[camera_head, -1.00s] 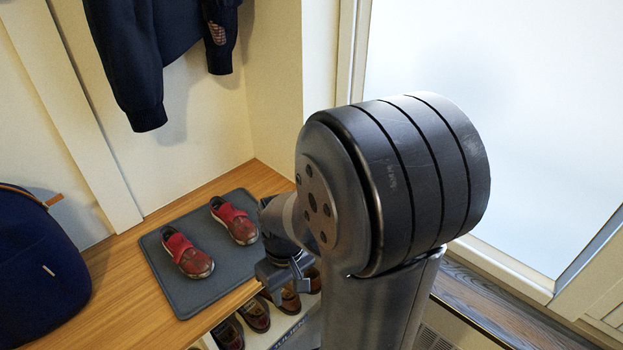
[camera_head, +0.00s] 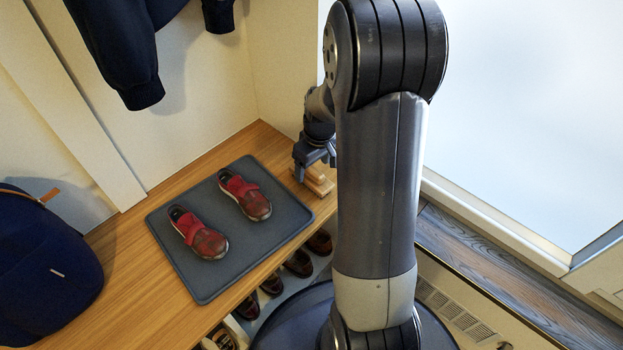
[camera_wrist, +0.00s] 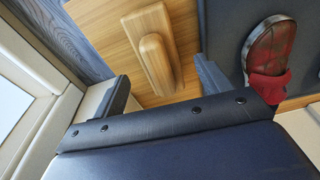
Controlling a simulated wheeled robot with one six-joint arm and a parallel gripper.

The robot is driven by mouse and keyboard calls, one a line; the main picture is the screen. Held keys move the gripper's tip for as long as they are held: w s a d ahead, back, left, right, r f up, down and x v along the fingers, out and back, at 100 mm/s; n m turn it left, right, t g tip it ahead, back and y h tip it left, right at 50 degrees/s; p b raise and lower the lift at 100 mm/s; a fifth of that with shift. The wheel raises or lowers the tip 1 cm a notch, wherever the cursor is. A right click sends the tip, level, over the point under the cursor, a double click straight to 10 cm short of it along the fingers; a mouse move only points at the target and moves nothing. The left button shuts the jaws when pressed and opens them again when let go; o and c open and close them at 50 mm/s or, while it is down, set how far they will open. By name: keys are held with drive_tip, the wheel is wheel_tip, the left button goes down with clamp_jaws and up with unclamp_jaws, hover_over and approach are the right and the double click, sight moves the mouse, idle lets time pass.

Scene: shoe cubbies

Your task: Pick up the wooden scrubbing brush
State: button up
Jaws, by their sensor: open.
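The wooden scrubbing brush (camera_wrist: 155,62) lies on the wooden bench top near its end, seen from above in the wrist view. In the head view the brush (camera_head: 318,183) shows partly, just right of the grey mat, with my arm hiding some of it. My gripper (camera_head: 315,163) is above the brush there. In the wrist view my gripper (camera_wrist: 160,88) is open, its two fingers spread, with the brush showing between and beyond the fingertips. Nothing is held.
A grey mat (camera_head: 190,283) with two red shoes (camera_head: 245,195) lies left of the brush. Several dark shoes (camera_head: 298,263) sit in cubbies below. A navy bag (camera_head: 45,265) stands at left and a dark jacket (camera_head: 115,45) hangs above. Walls stand close behind the bench.

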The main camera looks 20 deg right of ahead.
sight(311, 168)
drive_tip(key=f+b, duration=0.1)
drive_tip(key=f, duration=0.1)
drive_tip(key=w+f+b, duration=0.1)
drive_tip(key=f, duration=0.1)
drive_tip(key=shift+a+f, duration=0.15)
drive_tip(key=shift+f, duration=0.25)
drive_tip(key=shift+r, duration=0.1)
drive_tip(key=c, duration=1.1)
wheel_tip(311, 168, up, 10)
drive_tip(key=p, duration=0.4)
